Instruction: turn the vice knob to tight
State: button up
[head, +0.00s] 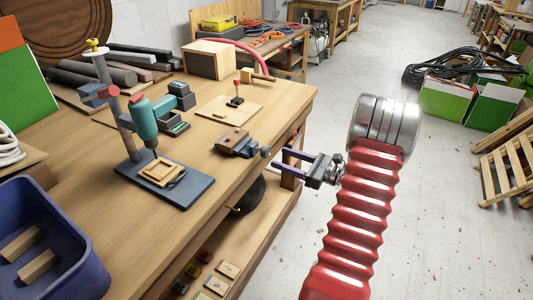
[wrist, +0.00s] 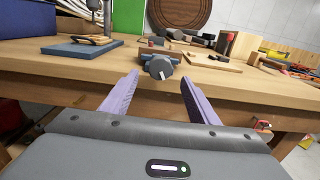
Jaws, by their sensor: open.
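The vice (head: 238,143), with brown and blue-grey parts, sits at the right front edge of the wooden workbench (head: 215,190). Its dark round knob (head: 266,152) sticks out past the edge. In the wrist view the knob (wrist: 158,66) faces me, with a small white mark low on its face. My gripper (head: 281,158) is open and empty, its purple fingers pointing at the knob from outside the bench. In the wrist view the fingertips (wrist: 160,77) lie left and right of the knob, apparently still short of it. The knob's tight marking cannot be read.
A drill press (head: 145,125) on a blue-grey base stands left of the vice. A board with a red-topped lever (head: 235,98) lies behind it. A blue bin (head: 50,245) is at the near left. The floor right of the bench is clear near my gripper.

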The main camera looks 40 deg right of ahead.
aim_at(269, 153)
jog(key=x, duration=0.7)
jog(key=shift+w+f, duration=0.1)
jog(key=shift+w, duration=0.1)
jog(key=shift+c, duration=0.3)
jog(key=c, duration=1)
